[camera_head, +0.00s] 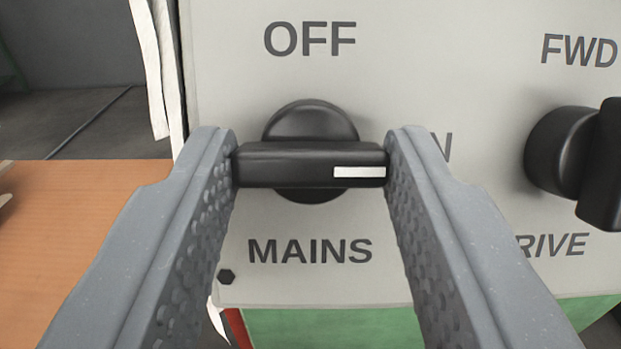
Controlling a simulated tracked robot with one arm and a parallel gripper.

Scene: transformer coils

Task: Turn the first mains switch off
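The mains switch (310,160) is a black rotary knob on a light grey panel (230,90), with "OFF" printed above it and "MAINS" below. Its handle bar lies level, with the white mark at its right end, pointing at a label on the right that my finger mostly hides, with only an "N" showing. My gripper (311,160) has one grey finger at each end of the bar. Both fingertips appear to touch or nearly touch the bar's ends. I cannot tell whether they press on it.
A second black knob (575,160) sits to the right, with "FWD" above it and a partly hidden "DRIVE" below. An orange-brown surface (60,225) lies at the left, and white strips (155,70) hang beside the panel's left edge. Green (340,328) shows below the panel.

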